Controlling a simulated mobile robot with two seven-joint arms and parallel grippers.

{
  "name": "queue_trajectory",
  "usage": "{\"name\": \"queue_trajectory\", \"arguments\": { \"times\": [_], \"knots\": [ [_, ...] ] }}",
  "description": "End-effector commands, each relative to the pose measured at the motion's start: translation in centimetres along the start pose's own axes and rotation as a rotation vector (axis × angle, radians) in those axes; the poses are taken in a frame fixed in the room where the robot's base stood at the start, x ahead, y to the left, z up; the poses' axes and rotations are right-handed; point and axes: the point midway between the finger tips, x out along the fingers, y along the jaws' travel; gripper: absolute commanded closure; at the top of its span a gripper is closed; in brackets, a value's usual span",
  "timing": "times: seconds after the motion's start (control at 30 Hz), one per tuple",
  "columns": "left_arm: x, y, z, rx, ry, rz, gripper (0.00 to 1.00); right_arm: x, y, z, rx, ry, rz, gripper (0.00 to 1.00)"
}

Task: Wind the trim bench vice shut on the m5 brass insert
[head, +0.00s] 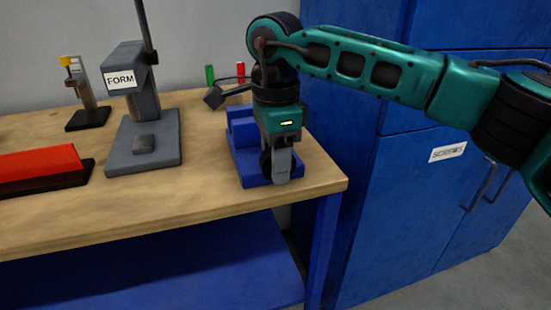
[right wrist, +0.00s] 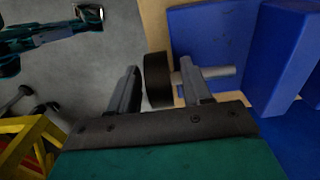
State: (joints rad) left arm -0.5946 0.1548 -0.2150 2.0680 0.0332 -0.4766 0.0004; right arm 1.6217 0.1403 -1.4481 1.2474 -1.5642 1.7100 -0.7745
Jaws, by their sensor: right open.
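The blue trim bench vice (head: 245,142) sits at the right end of the wooden bench, partly hidden behind my right gripper (head: 275,172). In the right wrist view its blue body (right wrist: 285,60) is at the right, with a grey screw shaft (right wrist: 218,72) ending in a black handwheel (right wrist: 157,80). My right gripper (right wrist: 160,68) is open, with the handwheel between its two fingers. A gap shows on the wheel's left side; whether the right finger touches is unclear. The m5 brass insert cannot be made out. My left gripper is not in view.
A grey press marked FORM (head: 143,140) stands left of the vice. A red block (head: 40,160) and a small yellow-topped stand (head: 85,95) are farther left. Green (head: 209,75) and red (head: 240,72) upright items stand behind. A blue cabinet (head: 400,190) is at the right.

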Motion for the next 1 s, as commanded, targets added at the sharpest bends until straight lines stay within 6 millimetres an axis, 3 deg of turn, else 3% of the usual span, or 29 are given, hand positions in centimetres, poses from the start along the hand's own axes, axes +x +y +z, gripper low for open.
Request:
{"name": "queue_trajectory", "arguments": {
  "times": [0.2,0.7,1.0],
  "knots": [
    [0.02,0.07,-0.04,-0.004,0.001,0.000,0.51,0.00,-0.01,-0.02,0.000,0.000,0.000,0.53],
    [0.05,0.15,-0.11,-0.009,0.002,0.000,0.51,-0.05,-0.01,-0.02,0.000,0.000,0.000,1.00],
    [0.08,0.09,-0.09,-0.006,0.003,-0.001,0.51,-0.04,-0.03,-0.14,0.003,-0.041,0.000,1.00]
  ]
}}
